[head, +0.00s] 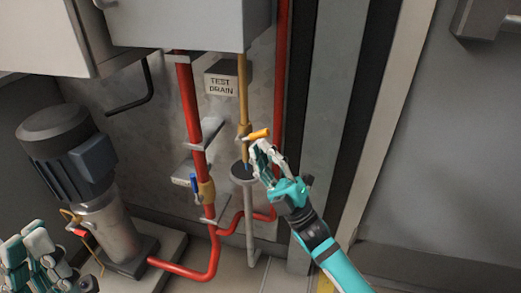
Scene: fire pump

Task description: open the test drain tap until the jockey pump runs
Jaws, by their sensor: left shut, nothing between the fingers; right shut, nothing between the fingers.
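The test drain tap (244,134) is a brass fitting on a vertical brass pipe under the "TEST DRAIN" sign (221,85). Its yellow-orange lever (259,134) points right, across the pipe. A small bluish streak shows below the tap, above a dark round funnel (241,174); I cannot tell if it is water. My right gripper (264,153) is shut and empty, just below the lever; I cannot tell if it touches it. The jockey pump (70,150), a dark motor on a pale body, stands at the left. My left gripper (32,255) is shut and empty at the lower left.
A red pipe (188,110) with a blue-handled valve (196,184) runs left of the tap. Another red pipe (280,80) runs on its right. Grey cabinets (180,22) hang above. A grey door-like panel (450,150) fills the right side.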

